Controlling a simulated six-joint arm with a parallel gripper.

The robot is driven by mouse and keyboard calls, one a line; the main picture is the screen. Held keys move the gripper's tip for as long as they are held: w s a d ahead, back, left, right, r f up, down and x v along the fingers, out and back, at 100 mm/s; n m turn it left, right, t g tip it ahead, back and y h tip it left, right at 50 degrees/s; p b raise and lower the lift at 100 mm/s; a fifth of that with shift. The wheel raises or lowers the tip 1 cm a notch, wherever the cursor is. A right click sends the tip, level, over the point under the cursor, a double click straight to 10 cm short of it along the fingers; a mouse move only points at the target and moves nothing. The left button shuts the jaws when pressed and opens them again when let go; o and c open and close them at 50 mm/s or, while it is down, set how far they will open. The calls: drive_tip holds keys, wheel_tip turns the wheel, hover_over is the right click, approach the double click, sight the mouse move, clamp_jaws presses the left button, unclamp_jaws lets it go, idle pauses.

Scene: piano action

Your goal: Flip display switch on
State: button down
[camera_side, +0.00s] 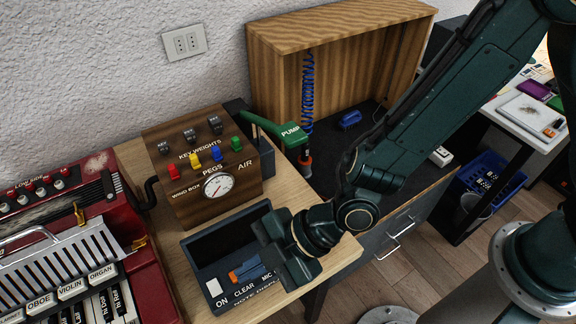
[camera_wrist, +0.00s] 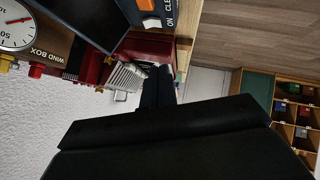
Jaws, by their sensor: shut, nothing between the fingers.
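My gripper (camera_side: 272,245) is over the right side of the box, apart from the white switch. In the wrist view its dark fingers (camera_wrist: 158,88) are together and empty.
The wooden wind box (camera_side: 160,205) with gauge and coloured pegs stands behind the display. The red accordion (camera_side: 100,200) is close on the left. The bench edge is on the right.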

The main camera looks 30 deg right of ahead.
drive_tip(key=shift+v, duration=1.45)
drive_tip(key=shift+w+a+r+t, duration=0.15)
drive_tip(key=shift+w+a+t, duration=0.15)
drive_tip(key=shift+w, duration=0.3)
drive_tip(key=shift+a, duration=0.1)
hover_over(219, 284)
drive_tip(key=s, duration=0.2)
wheel_tip(219, 284, down, 6)
drive_tip(key=shift+w+f, duration=0.4)
drive_tip(key=shift+f, duration=0.3)
drive_tip(key=shift+w+f, duration=0.25)
drive_tip(key=shift+f, duration=0.3)
drive_tip(key=shift+w+f, duration=0.35)
drive_tip(key=shift+f, duration=0.4)
